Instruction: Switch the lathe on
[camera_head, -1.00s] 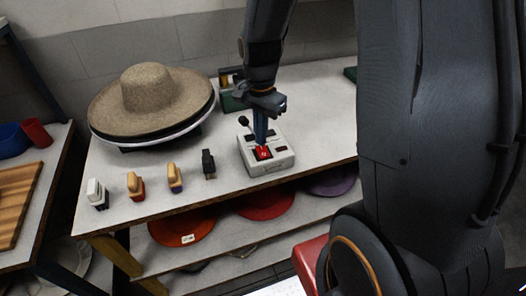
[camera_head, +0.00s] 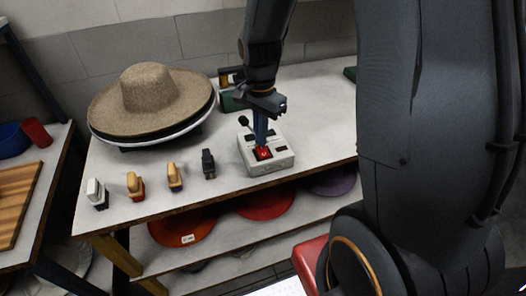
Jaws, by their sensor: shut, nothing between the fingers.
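A light grey control box (camera_head: 268,166) stands on the white table. It has a red rocker switch (camera_head: 264,154) on its top, a black-knobbed lever (camera_head: 244,121) at its back left and a dark panel at its right. My gripper (camera_head: 262,144) points straight down with its fingers shut and empty. The fingertips are at the red switch and seem to touch it, hiding its back part. I cannot tell which way the switch is tipped. The straw hat (camera_head: 150,95) sits on a white-rimmed round stand at the table's back left, which may be the lathe.
Several small brushes stand in a row at the table's front left, including a white one (camera_head: 96,190) and a black one (camera_head: 208,162). A green item (camera_head: 232,98) stands behind my gripper. Coloured hats, one orange (camera_head: 182,228), lie on the shelf below.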

